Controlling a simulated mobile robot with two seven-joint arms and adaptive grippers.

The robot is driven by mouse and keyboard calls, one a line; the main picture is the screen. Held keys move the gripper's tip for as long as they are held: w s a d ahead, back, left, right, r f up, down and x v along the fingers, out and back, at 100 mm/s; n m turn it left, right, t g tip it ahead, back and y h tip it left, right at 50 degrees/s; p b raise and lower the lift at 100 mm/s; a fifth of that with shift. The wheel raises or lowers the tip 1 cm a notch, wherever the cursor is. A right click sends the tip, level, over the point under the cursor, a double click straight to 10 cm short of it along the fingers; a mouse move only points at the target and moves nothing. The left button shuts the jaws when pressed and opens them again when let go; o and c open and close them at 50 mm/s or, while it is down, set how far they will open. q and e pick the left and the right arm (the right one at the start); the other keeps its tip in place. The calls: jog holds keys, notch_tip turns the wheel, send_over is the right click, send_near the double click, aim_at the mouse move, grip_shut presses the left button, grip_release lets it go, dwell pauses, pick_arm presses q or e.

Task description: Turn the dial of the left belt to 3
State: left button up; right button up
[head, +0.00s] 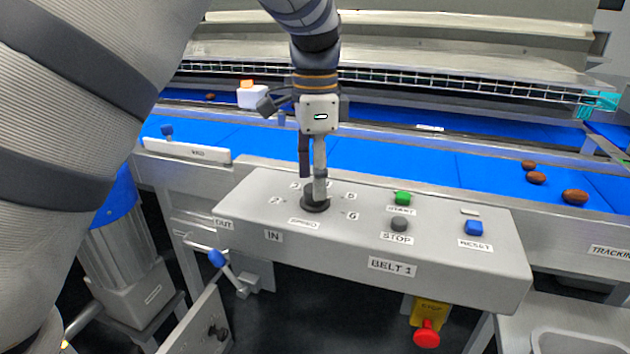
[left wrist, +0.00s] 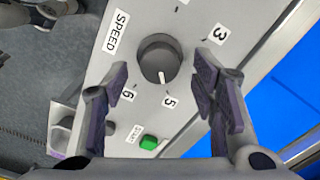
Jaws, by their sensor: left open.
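The dark round speed dial (head: 315,204) sits on the grey BELT 1 control panel (head: 340,240). The left wrist view shows the dial (left wrist: 152,58) with its white pointer line close to the 5 mark. The label 3 (left wrist: 219,34) lies to its right there. My left gripper (head: 313,182) points down over the dial and partly hides it and some numbers in the head view. In the left wrist view my left gripper (left wrist: 162,80) is open, its fingers spread on both sides of the dial with gaps. My right gripper is not in view.
The panel also bears a green start button (head: 402,197), a dark stop button (head: 400,224) and a blue reset button (head: 474,228). A red emergency stop (head: 427,335) hangs below. Behind runs the blue belt (head: 400,158) with several dates (head: 575,196) at right.

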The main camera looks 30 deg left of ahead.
pick_arm(q)
jog(key=shift+f, duration=0.9)
jog(key=c, duration=1.2)
jog(key=shift+o, duration=0.2)
